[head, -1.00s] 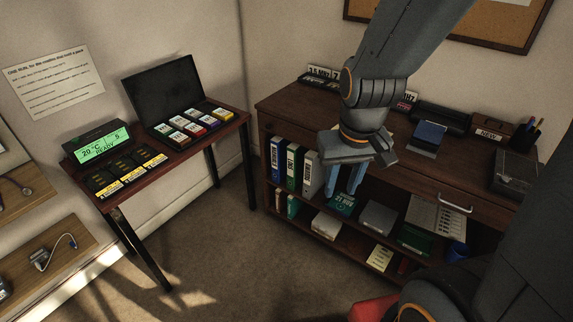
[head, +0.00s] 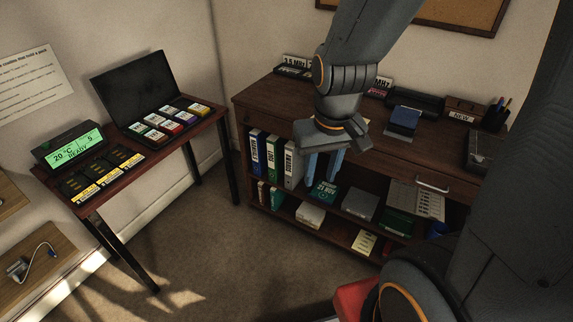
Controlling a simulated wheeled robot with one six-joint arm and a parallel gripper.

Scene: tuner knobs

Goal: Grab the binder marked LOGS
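Three upright binders stand side by side at the left end of the cabinet's upper shelf: a blue binder (head: 257,155), a green binder (head: 273,159) and a grey binder (head: 292,164). Each has a pale spine label with vertical lettering. The lettering is too small to read surely; the green one's word looks short, perhaps LOGS. My gripper (head: 324,166) points down just right of the grey binder in the picture, its two blue fingers apart with nothing seen between them. It appears in front of the cabinet, overlapping the shelf opening.
The wooden cabinet (head: 255,92) has a top crowded with desk items. Boxes and papers lie on its shelves right of the binders. A small table (head: 200,124) with a green-lit display (head: 75,148) stands left. Carpet (head: 225,225) is clear between them. A red object (head: 352,300) shows low down.

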